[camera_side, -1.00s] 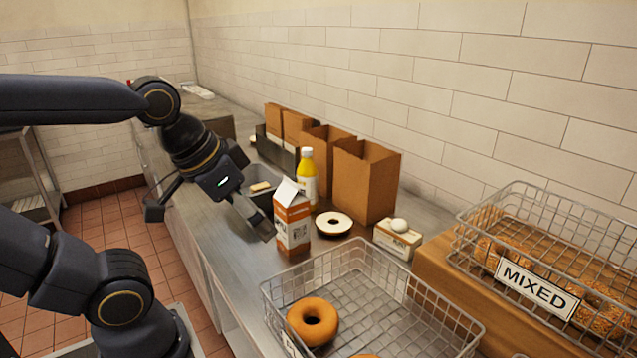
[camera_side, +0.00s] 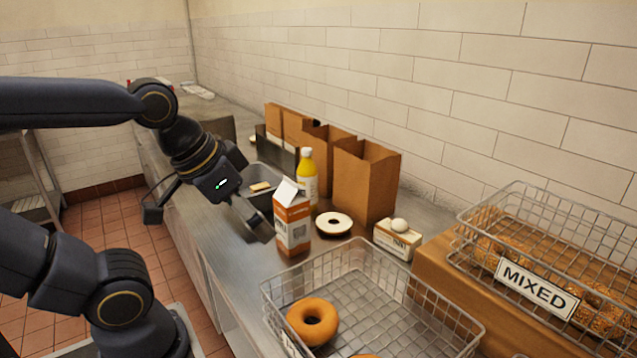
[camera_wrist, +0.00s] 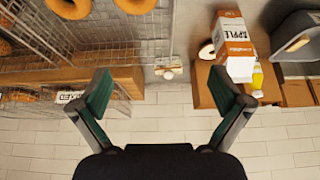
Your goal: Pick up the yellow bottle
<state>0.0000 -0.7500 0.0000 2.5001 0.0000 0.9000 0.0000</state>
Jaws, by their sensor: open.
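The yellow bottle (camera_side: 307,176) has a white cap and a pale label. It stands upright on the steel counter, behind the orange-and-white carton (camera_side: 292,220) and left of a brown paper bag. In the wrist view a small part of the bottle (camera_wrist: 257,78) shows, mostly hidden by the carton (camera_wrist: 233,45), near the right finger. My gripper (camera_side: 258,226) is just left of the carton in the side view, apart from the bottle. In the wrist view my gripper (camera_wrist: 168,90) is open, with nothing between its fingers.
Brown paper bags (camera_side: 366,182) stand along the wall behind the bottle. A cut bagel (camera_side: 334,223) and a butter box with an egg (camera_side: 398,238) lie to its right. A wire basket (camera_side: 375,295) is in front. A grey tub (camera_side: 262,170) is at left.

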